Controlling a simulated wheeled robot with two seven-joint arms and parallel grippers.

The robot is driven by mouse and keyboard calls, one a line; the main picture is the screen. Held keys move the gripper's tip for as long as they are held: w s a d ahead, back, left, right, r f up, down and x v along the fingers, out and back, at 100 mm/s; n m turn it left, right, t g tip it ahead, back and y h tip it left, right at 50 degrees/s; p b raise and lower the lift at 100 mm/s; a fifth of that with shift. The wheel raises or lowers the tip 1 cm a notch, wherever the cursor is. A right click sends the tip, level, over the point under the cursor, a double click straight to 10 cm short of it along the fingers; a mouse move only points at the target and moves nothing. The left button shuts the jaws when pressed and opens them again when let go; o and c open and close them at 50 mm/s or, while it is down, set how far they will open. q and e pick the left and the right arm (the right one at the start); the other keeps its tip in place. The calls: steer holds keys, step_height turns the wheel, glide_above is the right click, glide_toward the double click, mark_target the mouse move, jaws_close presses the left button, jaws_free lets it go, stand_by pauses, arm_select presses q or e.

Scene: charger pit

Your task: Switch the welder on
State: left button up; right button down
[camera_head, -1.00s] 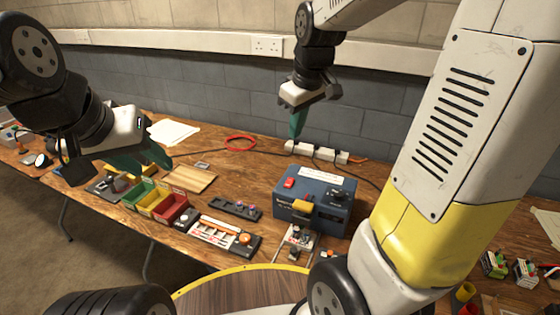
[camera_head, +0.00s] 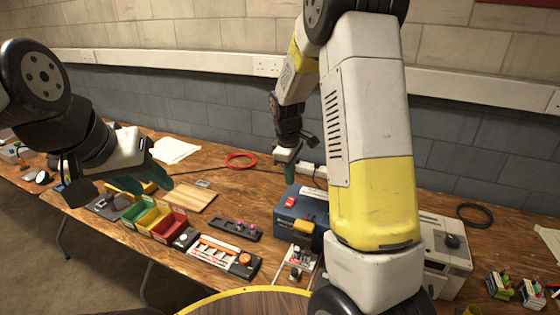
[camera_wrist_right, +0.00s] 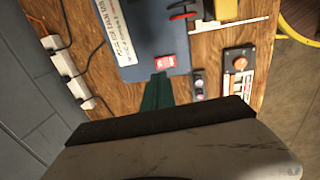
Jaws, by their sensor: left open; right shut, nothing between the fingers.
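The blue machine (camera_head: 286,222), which I take for the welder, stands on the wooden bench, partly hidden behind my right arm. It has a red switch (camera_head: 292,202) on its top left and a yellow part (camera_head: 304,226) at its front. The right wrist view shows its blue top (camera_wrist_right: 145,20), printed label and red switch (camera_wrist_right: 165,62). My right gripper (camera_head: 289,172) is shut and empty, pointing down just behind the switch. In the wrist view its green fingertips (camera_wrist_right: 159,76) appear close to the switch; contact cannot be told. My left gripper (camera_head: 140,184) is open and empty, near the coloured bins.
Green, yellow and red bins (camera_head: 170,226) and a wooden board (camera_head: 195,196) lie left of the machine. A control panel (camera_head: 218,252) sits in front. A power strip (camera_wrist_right: 70,72) lies behind. A white machine (camera_head: 445,252) stands right of my arm.

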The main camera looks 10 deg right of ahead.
mark_target(291, 199)
steer(key=f, duration=0.7)
steer(key=shift+w+d, duration=0.3)
steer(key=shift+w, duration=0.1)
